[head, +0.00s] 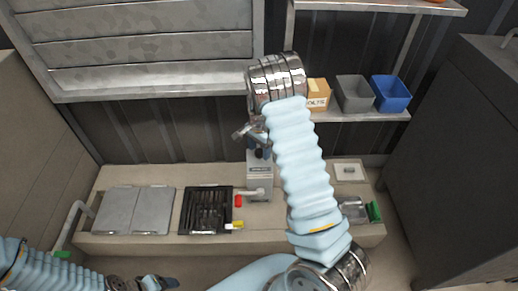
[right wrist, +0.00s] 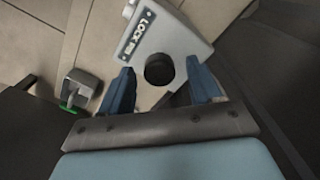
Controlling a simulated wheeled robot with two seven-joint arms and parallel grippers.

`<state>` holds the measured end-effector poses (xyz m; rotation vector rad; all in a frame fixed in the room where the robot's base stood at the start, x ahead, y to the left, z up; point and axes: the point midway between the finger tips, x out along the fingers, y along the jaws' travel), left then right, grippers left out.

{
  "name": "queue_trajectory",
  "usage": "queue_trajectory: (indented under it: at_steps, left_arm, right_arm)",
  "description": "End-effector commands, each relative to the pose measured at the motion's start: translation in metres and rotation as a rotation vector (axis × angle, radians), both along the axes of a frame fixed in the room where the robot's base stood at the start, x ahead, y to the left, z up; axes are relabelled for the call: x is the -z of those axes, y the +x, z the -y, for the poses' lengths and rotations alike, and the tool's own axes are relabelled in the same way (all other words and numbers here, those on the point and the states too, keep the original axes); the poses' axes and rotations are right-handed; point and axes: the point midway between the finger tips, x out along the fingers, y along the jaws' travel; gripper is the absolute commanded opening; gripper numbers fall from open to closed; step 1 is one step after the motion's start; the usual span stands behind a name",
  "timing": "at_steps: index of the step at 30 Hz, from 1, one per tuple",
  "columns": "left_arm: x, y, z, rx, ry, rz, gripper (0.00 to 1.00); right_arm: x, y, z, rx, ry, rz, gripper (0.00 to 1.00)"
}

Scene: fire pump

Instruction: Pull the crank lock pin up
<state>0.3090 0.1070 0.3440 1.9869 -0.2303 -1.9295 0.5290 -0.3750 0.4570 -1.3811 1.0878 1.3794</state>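A pale grey housing (right wrist: 175,30) with a "LOCK PIN" label shows in the right wrist view. A dark round feature (right wrist: 159,69), apparently the lock pin's knob, lies on its face; I cannot tell how far it stands out. My right gripper (right wrist: 162,84) is open, with one blue finger on each side of the dark round feature; contact is not visible. In the head view my right gripper (head: 258,148) is over the grey pump unit (head: 260,185), partly hiding its top. A crank arm with a red grip (head: 238,201) sticks out left. My left gripper (head: 152,283) is low at the left.
The bench carries grey plates (head: 133,210), a black slotted tray (head: 206,210) and a green-ended part (head: 374,211) at the right. Behind, a shelf holds a cardboard box (head: 318,94), a grey bin (head: 354,94) and a blue bin (head: 391,94). A dark cabinet (head: 455,150) stands right.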

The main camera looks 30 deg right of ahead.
Motion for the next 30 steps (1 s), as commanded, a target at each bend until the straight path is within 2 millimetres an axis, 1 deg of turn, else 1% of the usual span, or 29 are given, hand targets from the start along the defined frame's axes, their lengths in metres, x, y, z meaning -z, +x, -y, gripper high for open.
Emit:
queue_trajectory:
  at_steps: [5, 8, 11, 18, 21, 25, 27, 30]
  left_arm:
    - [0.000, 0.000, 0.000, 0.000, 0.000, 0.000, 0.68]
    - [0.000, 0.000, 0.000, 0.000, 0.000, 0.000, 0.68]
    - [-0.001, 0.000, 0.000, 0.000, 0.000, 0.000, 0.68]
    - [-0.003, 0.000, 0.000, 0.000, 0.000, 0.000, 0.68]
    - [-0.003, 0.000, 0.000, 0.000, 0.000, 0.000, 0.68]
    - [-0.004, 0.000, 0.000, 0.000, 0.000, 0.000, 0.68]
    - [-0.004, 0.000, 0.000, 0.001, 0.000, 0.000, 0.68]
    - [-0.004, 0.000, 0.000, 0.001, 0.000, 0.000, 0.68]
  right_arm:
    - [-0.001, 0.000, 0.000, 0.000, 0.000, 0.000, 0.63]
    - [-0.009, 0.000, 0.000, 0.000, -0.001, 0.001, 0.63]
    - [-0.027, 0.001, 0.000, -0.002, -0.001, 0.003, 0.63]
    - [-0.086, 0.001, -0.001, -0.001, 0.000, 0.005, 0.63]
    - [-0.108, 0.001, 0.000, -0.001, 0.000, 0.004, 0.63]
    - [-0.127, 0.001, 0.000, -0.001, -0.001, 0.002, 0.63]
    - [-0.133, 0.000, -0.001, 0.000, 0.000, 0.001, 0.63]
    - [-0.138, 0.000, 0.000, 0.000, 0.000, 0.000, 0.63]
